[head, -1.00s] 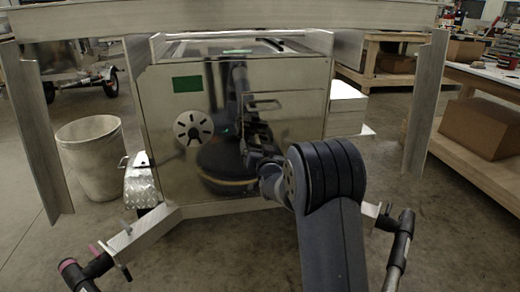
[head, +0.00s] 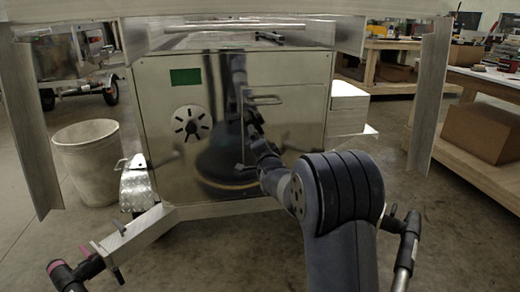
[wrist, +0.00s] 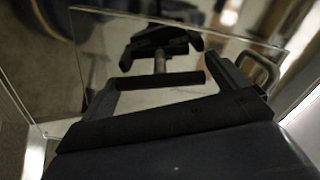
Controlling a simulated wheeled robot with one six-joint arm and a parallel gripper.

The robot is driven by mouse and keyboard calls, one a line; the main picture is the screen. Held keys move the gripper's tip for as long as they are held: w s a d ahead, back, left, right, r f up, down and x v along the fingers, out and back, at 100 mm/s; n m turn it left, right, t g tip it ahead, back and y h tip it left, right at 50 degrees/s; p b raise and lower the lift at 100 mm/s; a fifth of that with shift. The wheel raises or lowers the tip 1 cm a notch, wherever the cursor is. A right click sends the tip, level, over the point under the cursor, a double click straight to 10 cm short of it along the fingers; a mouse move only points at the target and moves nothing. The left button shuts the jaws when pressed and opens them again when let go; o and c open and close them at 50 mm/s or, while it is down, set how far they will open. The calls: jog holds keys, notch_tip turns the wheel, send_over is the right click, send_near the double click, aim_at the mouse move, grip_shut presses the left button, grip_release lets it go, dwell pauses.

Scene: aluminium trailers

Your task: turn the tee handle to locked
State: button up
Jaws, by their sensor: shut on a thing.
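The tee handle shows in the wrist view as a dark crossbar (wrist: 160,81) on a short metal stem that runs to the shiny panel. My gripper (wrist: 165,90) has a finger at each end of the crossbar and is shut on it. In the head view my gripper (head: 250,125) is at the front panel (head: 295,120) of the metal cabinet, and the tee handle is too small and covered to make out clearly. The dark shape beyond the stem in the wrist view looks like a reflection. I cannot read a locked mark.
A wire pull handle (wrist: 262,66) stands close beside my right finger in the wrist view. A round slotted vent (head: 191,124) and a green label (head: 186,77) are on the panel. Metal posts hang at both sides. A bin (head: 88,160) stands left, a bench (head: 465,165) right.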

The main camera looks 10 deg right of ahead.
jog(key=shift+m+b, duration=0.5)
jog(key=shift+m, duration=1)
jog(key=o, duration=0.6)
jog(key=s+p, duration=0.2)
jog(key=s, duration=0.8)
jog(key=shift+s, duration=0.4)
jog(key=shift+w+b, duration=1.05)
jog(key=shift+w, duration=4.4)
jog(key=shift+s, duration=0.15)
